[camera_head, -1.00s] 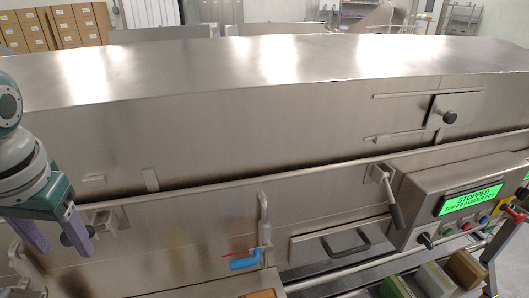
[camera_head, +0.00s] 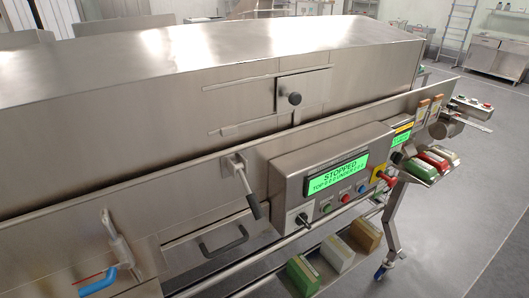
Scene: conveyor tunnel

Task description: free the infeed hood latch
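The long steel hood (camera_head: 130,125) of the tunnel runs across the view and looks closed. A small plate with a round black knob (camera_head: 294,98) sits on its side wall between thin rails. Below the hood edge, a lever latch with a black grip (camera_head: 250,198) slants down to the right from its bracket. I cannot tell from this view which fitting is the infeed hood latch. Neither of my grippers is in view.
A control panel (camera_head: 283,183) shows "STOPPED" in green and has several buttons. A blue-handled valve (camera_head: 98,283) is at lower left. Green, white and brown blocks (camera_head: 338,254) sit below the panel. Coloured packs (camera_head: 432,160) lie at right. Open floor (camera_head: 470,225) is at lower right.

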